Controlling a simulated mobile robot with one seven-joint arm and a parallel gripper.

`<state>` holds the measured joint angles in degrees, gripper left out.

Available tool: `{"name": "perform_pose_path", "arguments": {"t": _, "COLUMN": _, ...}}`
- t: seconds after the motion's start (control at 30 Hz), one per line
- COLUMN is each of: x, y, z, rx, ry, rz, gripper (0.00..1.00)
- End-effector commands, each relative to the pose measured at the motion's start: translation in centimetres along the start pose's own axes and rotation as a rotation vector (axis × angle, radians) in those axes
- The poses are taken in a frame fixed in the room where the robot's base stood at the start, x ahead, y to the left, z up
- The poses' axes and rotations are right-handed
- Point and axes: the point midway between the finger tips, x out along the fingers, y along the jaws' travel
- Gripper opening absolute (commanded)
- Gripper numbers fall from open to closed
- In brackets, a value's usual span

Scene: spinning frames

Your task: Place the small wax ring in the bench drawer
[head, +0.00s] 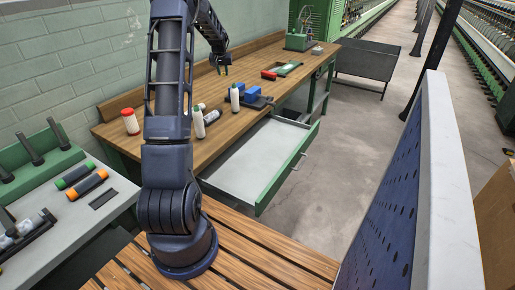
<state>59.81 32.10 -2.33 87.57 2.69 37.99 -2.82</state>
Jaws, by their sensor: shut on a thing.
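The bench drawer (258,153) is pulled out from under the wooden workbench (180,118). It has a green front with handles, and its pale floor looks bare. My gripper (223,68) is above the back part of the bench, left of and well behind the drawer. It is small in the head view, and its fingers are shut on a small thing. I cannot make out the shape of that thing, so I cannot tell from its look whether it is the wax ring. I see no wax ring lying on the bench.
On the bench are white bobbins (198,122), a red-topped white spool (131,122), a blue vise (253,98) and a red-and-green item (284,69). A grey side table (70,205) stands at left. A perforated blue panel (398,210) stands at right. Floor beyond the drawer is clear.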

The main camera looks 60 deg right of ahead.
Motion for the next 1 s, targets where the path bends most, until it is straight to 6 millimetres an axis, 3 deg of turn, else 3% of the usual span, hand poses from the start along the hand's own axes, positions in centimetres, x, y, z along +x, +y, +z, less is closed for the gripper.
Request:
{"name": "perform_pose_path", "arguments": {"t": 0.03, "x": 0.3, "y": 2.4, "z": 0.8, "rx": 0.032, "ry": -0.001, "rz": 0.014, "gripper": 0.05}}
{"name": "perform_pose_path", "arguments": {"t": 0.1, "x": 0.7, "y": 5.3, "z": 2.0, "rx": 0.072, "ry": -0.001, "rz": 0.031, "gripper": 0.05}}
{"name": "perform_pose_path", "arguments": {"t": 0.37, "x": 1.8, "y": 15.5, "z": 7.2, "rx": 0.222, "ry": -0.002, "rz": 0.093, "gripper": 0.05}}
{"name": "perform_pose_path", "arguments": {"t": 0.6, "x": 2.0, "y": 23.8, "z": 12.9, "rx": 0.360, "ry": 0.000, "rz": 0.149, "gripper": 0.05}}
{"name": "perform_pose_path", "arguments": {"t": 0.8, "x": 1.9, "y": 28.2, "z": 16.6, "rx": 0.440, "ry": 0.002, "rz": 0.182, "gripper": 0.05}}
{"name": "perform_pose_path", "arguments": {"t": 1.0, "x": 2.2, "y": 29.8, "z": 18.3, "rx": 0.472, "ry": 0.002, "rz": 0.195, "gripper": 0.05}}
